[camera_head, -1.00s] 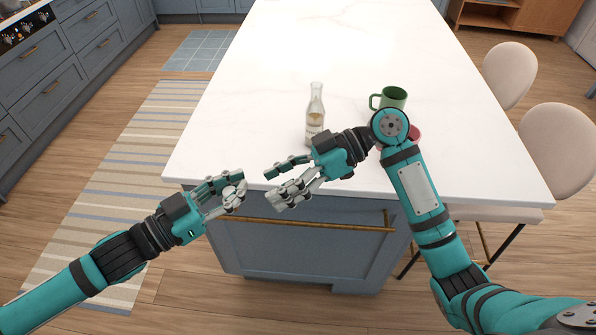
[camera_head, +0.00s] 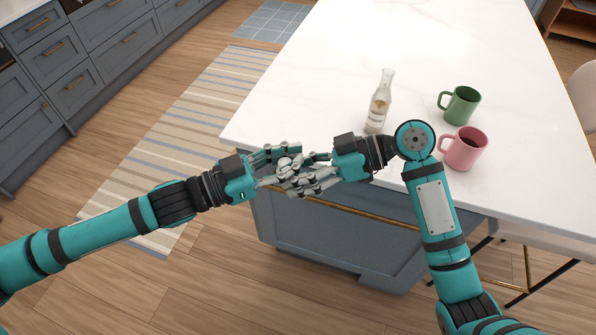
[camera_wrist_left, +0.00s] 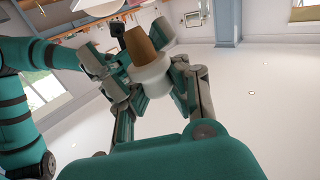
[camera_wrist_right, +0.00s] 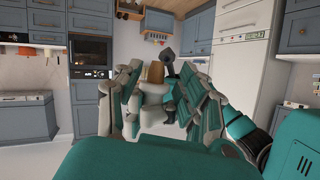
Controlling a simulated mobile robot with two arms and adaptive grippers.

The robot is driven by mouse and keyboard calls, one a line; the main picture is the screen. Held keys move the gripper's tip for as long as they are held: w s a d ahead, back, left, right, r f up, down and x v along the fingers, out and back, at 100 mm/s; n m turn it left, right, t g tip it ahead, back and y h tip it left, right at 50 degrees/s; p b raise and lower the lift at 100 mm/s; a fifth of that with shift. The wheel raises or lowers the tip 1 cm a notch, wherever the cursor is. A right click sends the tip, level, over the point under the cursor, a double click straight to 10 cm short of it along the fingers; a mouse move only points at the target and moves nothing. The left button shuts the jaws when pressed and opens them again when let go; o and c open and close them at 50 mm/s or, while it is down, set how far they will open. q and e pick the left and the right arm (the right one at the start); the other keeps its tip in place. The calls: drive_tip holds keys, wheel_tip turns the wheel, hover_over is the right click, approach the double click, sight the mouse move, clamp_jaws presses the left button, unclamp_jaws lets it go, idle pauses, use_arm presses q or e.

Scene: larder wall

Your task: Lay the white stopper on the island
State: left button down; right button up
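The white stopper (camera_head: 284,163) shows small and partly covered between my two hands in the head view. In the left wrist view it is a white cap with a brown cork end (camera_wrist_left: 150,72); the right wrist view shows its cork end (camera_wrist_right: 156,72) too. My left gripper (camera_head: 288,160) is shut on the stopper, off the front-left edge of the island (camera_head: 340,60). My right gripper (camera_head: 293,175) faces it from the right, its fingers spread around the stopper and the left fingers. It looks open, though contact with the stopper is hard to tell.
A glass bottle (camera_head: 380,103) stands on the island behind my right wrist. A green mug (camera_head: 462,106) and a pink mug (camera_head: 465,150) stand to its right. The island's far part and left side are clear. A striped rug (camera_head: 200,130) lies on the floor at left.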

clamp_jaws()
use_arm(q)
drive_tip(key=c, duration=1.3)
unclamp_jaws()
drive_tip(key=shift+f, duration=0.1)
use_arm(e)
drive_tip(key=shift+r, duration=0.1)
use_arm(q)
drive_tip(key=shift+s, duration=0.2)
use_arm(e)
drive_tip(key=shift+w, duration=0.1)
